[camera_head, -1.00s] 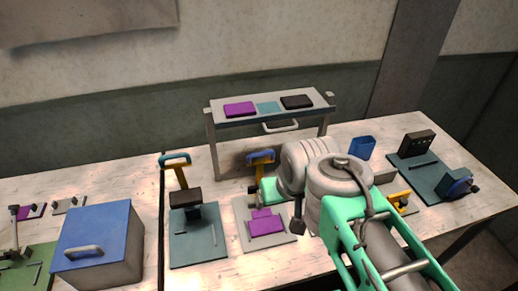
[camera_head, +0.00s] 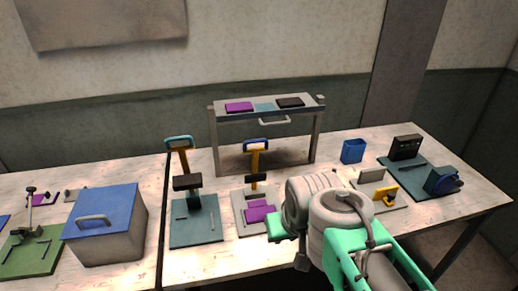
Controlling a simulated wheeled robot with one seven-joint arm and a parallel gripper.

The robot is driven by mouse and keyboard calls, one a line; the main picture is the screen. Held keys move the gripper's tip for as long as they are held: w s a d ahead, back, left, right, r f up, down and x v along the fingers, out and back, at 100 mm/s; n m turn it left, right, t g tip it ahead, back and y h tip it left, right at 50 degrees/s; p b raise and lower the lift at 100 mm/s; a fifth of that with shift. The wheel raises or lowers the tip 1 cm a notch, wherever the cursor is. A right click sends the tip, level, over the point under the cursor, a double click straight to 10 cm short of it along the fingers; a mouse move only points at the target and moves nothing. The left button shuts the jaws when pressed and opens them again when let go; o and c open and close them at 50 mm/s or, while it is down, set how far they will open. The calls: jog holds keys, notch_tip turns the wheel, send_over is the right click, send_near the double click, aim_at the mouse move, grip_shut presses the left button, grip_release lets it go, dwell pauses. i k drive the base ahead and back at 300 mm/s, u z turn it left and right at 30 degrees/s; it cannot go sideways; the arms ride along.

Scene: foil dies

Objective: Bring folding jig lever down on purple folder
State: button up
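The folding jig (camera_head: 242,222) is a pale grey plate on the table, with the purple folder (camera_head: 261,213) lying on it. Its orange-yellow lever (camera_head: 255,163) stands raised behind the folder, with a blue handle at the top and a black block low down. The lever is clear of the folder. My arm's grey wrist and a green end part are in front and to the right of the jig. The green part is near the plate's right edge in the picture; whether it touches cannot be told. My gripper's fingers are hidden, so their opening does not show.
Left of the jig is a teal plate (camera_head: 183,236) with another raised lever (camera_head: 180,157). A blue-lidded box (camera_head: 115,205) stands further left. A raised rack (camera_head: 216,137) is behind.

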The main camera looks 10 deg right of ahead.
aim_at(255, 177)
jog(key=z, duration=0.95)
jog(key=k, duration=0.8)
jog(key=u, duration=1.55)
jog(key=i, duration=1)
jog(key=z, duration=0.05)
